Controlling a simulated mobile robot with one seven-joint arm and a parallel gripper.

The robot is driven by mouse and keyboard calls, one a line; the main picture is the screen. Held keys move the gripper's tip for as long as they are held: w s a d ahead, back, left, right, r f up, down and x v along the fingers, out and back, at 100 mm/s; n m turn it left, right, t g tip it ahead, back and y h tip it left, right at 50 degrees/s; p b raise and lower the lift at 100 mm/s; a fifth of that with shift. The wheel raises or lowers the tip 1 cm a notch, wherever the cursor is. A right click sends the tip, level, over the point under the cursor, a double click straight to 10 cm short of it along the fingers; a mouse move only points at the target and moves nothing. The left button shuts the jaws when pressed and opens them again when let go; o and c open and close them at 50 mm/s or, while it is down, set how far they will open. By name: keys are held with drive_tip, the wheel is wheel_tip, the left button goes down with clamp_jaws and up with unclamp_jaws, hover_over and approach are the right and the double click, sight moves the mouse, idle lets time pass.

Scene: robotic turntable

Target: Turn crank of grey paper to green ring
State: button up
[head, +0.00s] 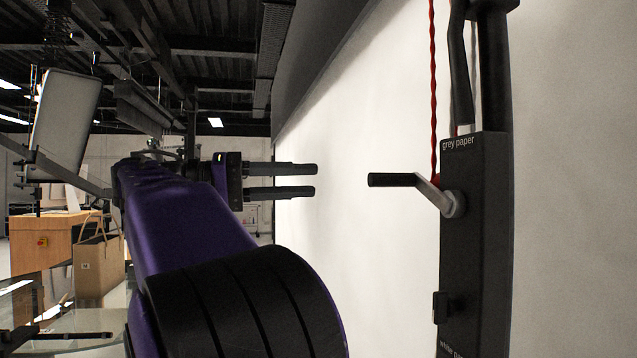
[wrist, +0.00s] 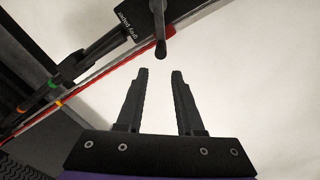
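The grey paper crank has a black handle (head: 392,180) on a bent metal arm (head: 436,196), mounted on a black box (head: 475,235) labelled "grey paper". The handle points left toward my gripper (head: 316,180), which is open and empty, at about the handle's height and apart from it. In the wrist view, the crank handle (wrist: 158,32) lies ahead of the two parted fingertips of my gripper (wrist: 161,72). A small green ring (wrist: 52,84) shows on a dark part at left in the wrist view. I cannot make out the green ring in the head view.
A red chain (head: 433,90) hangs above the box, and a red strand shows in the wrist view (wrist: 110,65). An orange ring (wrist: 58,104) is near the green one. A pale backdrop (head: 390,260) stands behind the crank. A wooden cabinet (head: 42,243) and paper bag (head: 98,267) stand far left.

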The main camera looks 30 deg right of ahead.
drive_tip(key=w+f+n, duration=0.1)
drive_tip(key=w+f+n+g+h+p, duration=0.1)
drive_tip(key=f+n, duration=0.1)
drive_tip(key=w+f+n+g+p, duration=0.1)
drive_tip(key=w, duration=0.1)
drive_tip(key=shift+d+f+n+h, duration=0.3)
drive_tip(key=shift+f+n+h, duration=0.05)
drive_tip(key=shift+n+h, duration=0.05)
drive_tip(key=c, duration=0.5)
drive_tip(key=f+n+p, duration=0.1)
drive_tip(key=w+d+f+n+g+h+p, duration=0.1)
drive_tip(key=f+n, duration=0.1)
drive_tip(key=shift+w+d+f+n+g, duration=0.15)
drive_tip(key=shift+w+f+n+g, duration=0.05)
drive_tip(key=shift+n+g, duration=0.1)
drive_tip(key=s+d+f+n+g+h+p, duration=0.35)
drive_tip(key=d+f+n, duration=0.25)
drive_tip(key=n, duration=0.4)
drive_tip(key=s+d+r, duration=0.4)
drive_tip(key=d+r, duration=0.1)
drive_tip(key=r, duration=0.5)
drive_tip(key=shift+d+r+p, duration=0.15)
drive_tip(key=shift+d+p, duration=0.15)
drive_tip(key=shift+p, duration=0.1)
drive_tip(key=shift+g, duration=0.25)
